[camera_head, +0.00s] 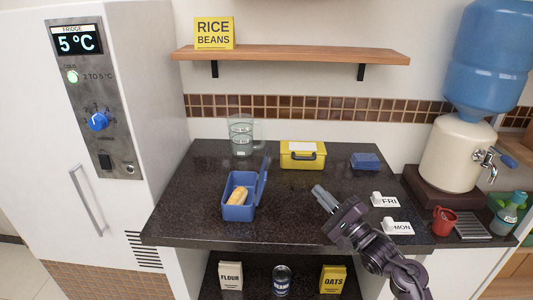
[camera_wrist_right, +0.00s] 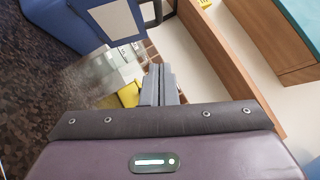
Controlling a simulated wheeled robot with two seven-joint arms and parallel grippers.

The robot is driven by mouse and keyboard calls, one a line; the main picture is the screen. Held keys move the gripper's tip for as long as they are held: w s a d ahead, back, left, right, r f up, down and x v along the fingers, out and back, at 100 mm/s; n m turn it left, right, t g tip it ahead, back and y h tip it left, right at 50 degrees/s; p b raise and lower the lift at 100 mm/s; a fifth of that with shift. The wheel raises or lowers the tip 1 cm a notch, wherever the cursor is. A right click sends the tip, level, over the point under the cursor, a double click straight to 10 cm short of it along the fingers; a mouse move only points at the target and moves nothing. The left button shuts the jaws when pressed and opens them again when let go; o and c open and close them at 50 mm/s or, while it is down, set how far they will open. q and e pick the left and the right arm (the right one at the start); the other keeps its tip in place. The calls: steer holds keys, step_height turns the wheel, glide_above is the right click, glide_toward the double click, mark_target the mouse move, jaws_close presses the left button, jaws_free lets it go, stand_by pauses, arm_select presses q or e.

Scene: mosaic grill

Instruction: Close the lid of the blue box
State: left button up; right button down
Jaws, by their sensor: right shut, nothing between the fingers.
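The blue box (camera_head: 238,212) stands on the dark counter, left of the middle in the head view, with a tan, bread-like item (camera_head: 238,196) inside. Its lid (camera_head: 262,181) is open and stands up along the right side. My right gripper (camera_head: 319,192) is shut and empty, above the counter to the right of the lid and apart from it. In the right wrist view its fingers (camera_wrist_right: 160,84) are together. A blue surface with a pale panel (camera_wrist_right: 115,20), seemingly the box's lid, shows at the upper left there. My left gripper is not in view.
A glass jug (camera_head: 241,137), a yellow case (camera_head: 302,158) and a small blue object (camera_head: 365,161) stand behind. White FRI (camera_head: 388,200) and MON (camera_head: 397,227) blocks lie right of the gripper. A wooden shelf (camera_head: 290,55) hangs above. The counter between box and gripper is clear.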

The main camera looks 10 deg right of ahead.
mark_target(265, 170)
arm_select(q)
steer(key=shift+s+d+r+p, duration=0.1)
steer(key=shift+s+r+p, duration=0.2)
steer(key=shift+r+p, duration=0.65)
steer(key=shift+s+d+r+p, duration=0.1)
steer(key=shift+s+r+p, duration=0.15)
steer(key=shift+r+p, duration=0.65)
arm_select(e)
steer(key=s+a+r+x, duration=0.1)
steer(key=a+x, duration=0.1)
steer(key=x, duration=1.1)
steer(key=shift+a, duration=0.2)
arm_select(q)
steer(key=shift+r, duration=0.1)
arm_select(e)
steer(key=shift+s+r, duration=0.15)
